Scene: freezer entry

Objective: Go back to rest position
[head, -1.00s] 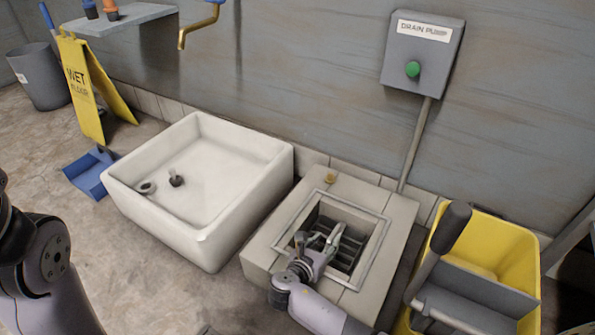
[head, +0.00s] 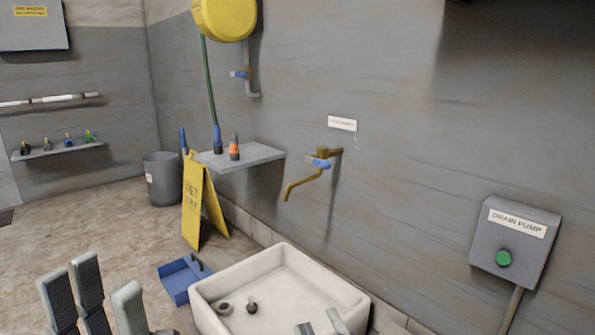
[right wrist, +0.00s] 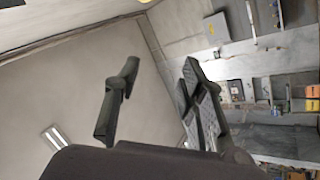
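My left gripper (head: 104,292) is at the lower left of the head view, fingers pointing up and spread, with nothing between them. My right gripper (head: 321,325) shows only its fingertips at the bottom edge of the head view, in front of the white sink. In the right wrist view my right gripper (right wrist: 158,100) is open and empty, its fingers well apart. That view faces upper walls and shelves.
The white sink (head: 215,312) stands by the wall, with a blue dustpan (head: 180,279) and a yellow wet-floor sign (head: 193,205) to its left. A small wall shelf (head: 265,154), a brass tap (head: 303,184) and the drain pump box (head: 535,258) stick out from the wall.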

